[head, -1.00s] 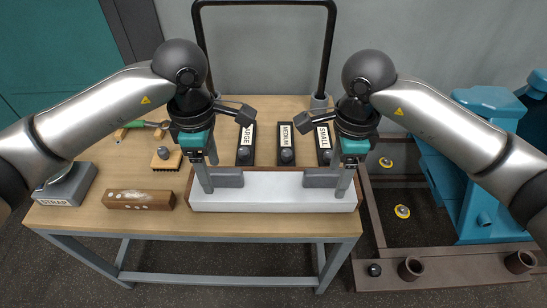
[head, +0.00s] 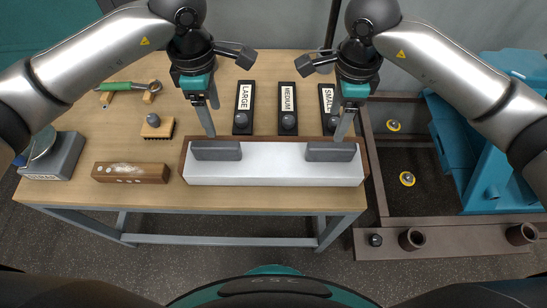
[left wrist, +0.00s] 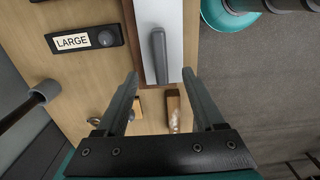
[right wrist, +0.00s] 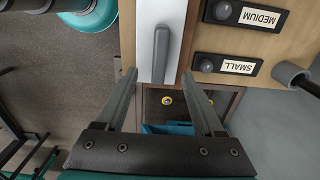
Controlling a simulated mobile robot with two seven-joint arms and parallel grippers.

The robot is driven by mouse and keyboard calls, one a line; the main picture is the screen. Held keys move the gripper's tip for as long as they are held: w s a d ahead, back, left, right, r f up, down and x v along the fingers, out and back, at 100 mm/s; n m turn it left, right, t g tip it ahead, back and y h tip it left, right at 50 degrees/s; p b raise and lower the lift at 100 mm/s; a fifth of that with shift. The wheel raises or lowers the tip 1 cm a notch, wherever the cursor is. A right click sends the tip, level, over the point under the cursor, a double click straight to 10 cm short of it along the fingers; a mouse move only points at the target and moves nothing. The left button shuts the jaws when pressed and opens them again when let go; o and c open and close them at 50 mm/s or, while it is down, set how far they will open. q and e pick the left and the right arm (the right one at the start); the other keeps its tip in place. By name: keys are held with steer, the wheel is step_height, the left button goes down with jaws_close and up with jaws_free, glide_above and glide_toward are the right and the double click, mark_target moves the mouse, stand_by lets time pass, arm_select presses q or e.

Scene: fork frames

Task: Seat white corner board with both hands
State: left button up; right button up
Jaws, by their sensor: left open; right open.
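The white board (head: 274,161) lies along the front edge of the table with brown wood along its back edge and ends. Two grey bar handles stand on it, a left handle (head: 216,151) and a right handle (head: 331,152). My left gripper (head: 212,121) is open and empty above the left handle, which shows beyond its fingertips in the left wrist view (left wrist: 158,55). My right gripper (head: 341,121) is open and empty above the right handle, which shows likewise in the right wrist view (right wrist: 160,55). I cannot tell how the board's underside rests.
LARGE (head: 244,104), MEDIUM (head: 288,105) and SMALL (head: 328,104) labelled plates lie behind the board. A wooden block (head: 131,172), a brush (head: 157,127) and a grey STRAP box (head: 55,158) are at left. A brown-framed pit and blue machine (head: 500,150) are at right.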

mark_target(222, 144)
arm_select(q)
step_height(222, 144, down, 13)
steer(key=shift+f, duration=0.15)
arm_select(e)
step_height(222, 144, down, 13)
steer(key=shift+f, duration=0.15)
arm_select(q)
steer(key=shift+c, duration=0.2)
arm_select(e)
steer(key=shift+c, duration=0.2)
arm_select(q)
jaws_close()
arm_select(e)
jaws_close()
arm_select(q)
steer(key=shift+w, duration=0.1)
arm_select(e)
steer(key=shift+w, duration=0.1)
